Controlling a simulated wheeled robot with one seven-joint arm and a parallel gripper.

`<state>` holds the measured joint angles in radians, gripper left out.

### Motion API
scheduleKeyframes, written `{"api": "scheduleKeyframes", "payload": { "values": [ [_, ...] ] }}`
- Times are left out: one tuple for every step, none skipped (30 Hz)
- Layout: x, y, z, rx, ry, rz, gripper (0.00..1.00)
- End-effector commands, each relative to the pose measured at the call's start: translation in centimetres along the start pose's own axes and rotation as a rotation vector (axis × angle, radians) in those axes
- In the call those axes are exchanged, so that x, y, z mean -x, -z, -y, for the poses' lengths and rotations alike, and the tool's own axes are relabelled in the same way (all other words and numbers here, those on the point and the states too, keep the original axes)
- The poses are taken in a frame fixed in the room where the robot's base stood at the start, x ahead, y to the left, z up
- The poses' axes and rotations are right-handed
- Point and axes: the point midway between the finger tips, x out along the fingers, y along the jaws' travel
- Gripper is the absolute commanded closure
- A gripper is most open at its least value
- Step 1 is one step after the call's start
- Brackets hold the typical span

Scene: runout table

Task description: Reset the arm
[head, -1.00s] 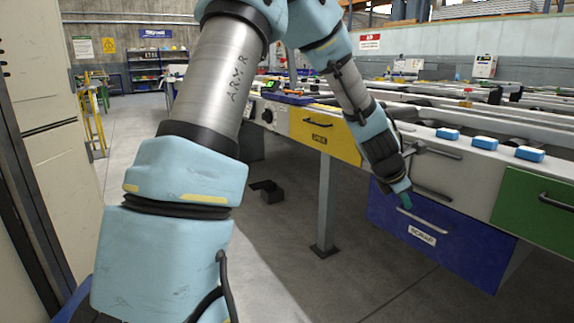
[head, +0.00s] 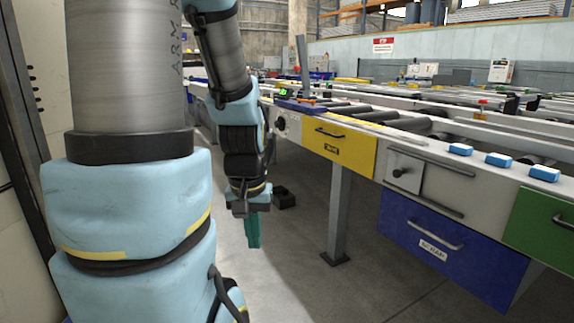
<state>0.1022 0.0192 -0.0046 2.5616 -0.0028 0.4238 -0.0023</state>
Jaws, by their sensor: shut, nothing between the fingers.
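My arm fills the left of the head view, its large grey and light blue links in front. My gripper (head: 252,230) hangs down at the centre left, with its teal fingers together and nothing between them. It is over the open floor, left of the table leg and apart from the runout table (head: 392,137). The far side of the fingers is hidden.
The table front carries a yellow drawer (head: 352,150), a sliding panel with a knob (head: 403,174), a blue SCRAP drawer (head: 400,220) and a green drawer (head: 535,232). Blue blocks (head: 498,160) lie on the edge. A dark open box (head: 284,198) sits on the floor.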

Motion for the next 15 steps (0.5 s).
{"api": "scheduleKeyframes", "payload": {
  "values": [
    [2.2,0.3,0.0,0.000,0.000,0.000,1.00],
    [3.0,0.5,0.0,0.001,0.000,-0.001,1.00],
    [4.0,0.6,-0.1,0.001,-0.001,-0.001,1.00],
    [4.8,0.7,-0.1,0.001,-0.001,-0.001,1.00],
    [5.6,0.8,-0.1,0.001,-0.001,-0.001,1.00],
    [6.8,1.0,-0.1,0.001,-0.001,-0.001,1.00],
    [7.8,1.1,-0.1,0.001,-0.001,-0.001,1.00],
    [8.7,1.3,-0.1,0.002,-0.001,-0.001,1.00],
    [9.9,1.4,-0.1,0.002,-0.001,-0.001,1.00],
    [10.9,1.6,-0.1,0.002,-0.001,-0.002,1.00],
    [11.8,1.7,-0.1,0.002,-0.001,-0.002,1.00],
    [13.0,1.9,-0.1,0.002,-0.001,-0.002,1.00],
    [13.9,2.0,-0.1,0.002,-0.001,-0.002,1.00],
    [14.8,2.1,-0.1,0.002,-0.001,-0.002,1.00],
    [15.9,2.3,-0.1,0.002,-0.001,-0.002,1.00]
  ]
}}
